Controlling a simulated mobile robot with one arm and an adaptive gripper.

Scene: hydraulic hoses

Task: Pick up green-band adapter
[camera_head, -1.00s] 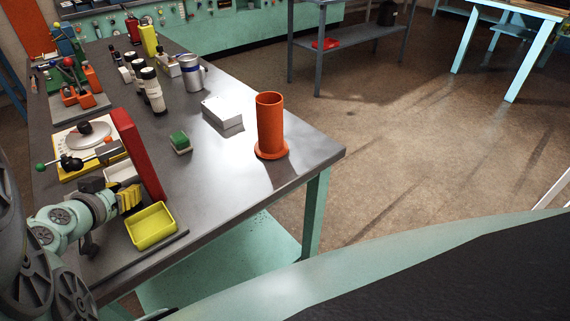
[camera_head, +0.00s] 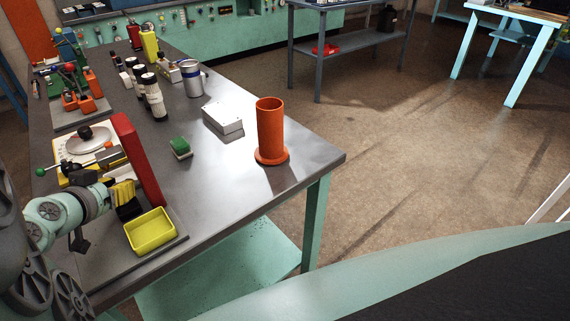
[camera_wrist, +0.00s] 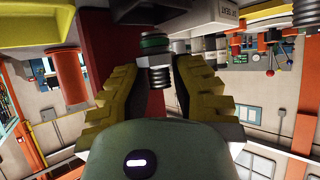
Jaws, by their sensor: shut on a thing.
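The green-band adapter (camera_wrist: 156,62) shows in the wrist view, a threaded metal fitting with a green ring near its top end. It sits between the yellow-and-black fingers of my gripper (camera_wrist: 157,75), which is shut on it. In the head view my gripper (camera_head: 124,196) is at the left of the workbench, beside the upright red panel (camera_head: 138,160) and behind the yellow bin (camera_head: 151,231). The adapter cannot be made out in the head view, where the fingers hide it.
An orange flanged tube (camera_head: 271,130) stands near the bench's right corner. A white box (camera_head: 222,115), a green-topped block (camera_head: 180,147), several bottles (camera_head: 154,97) and a silver can (camera_head: 191,78) stand farther back. The bench's front right is clear.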

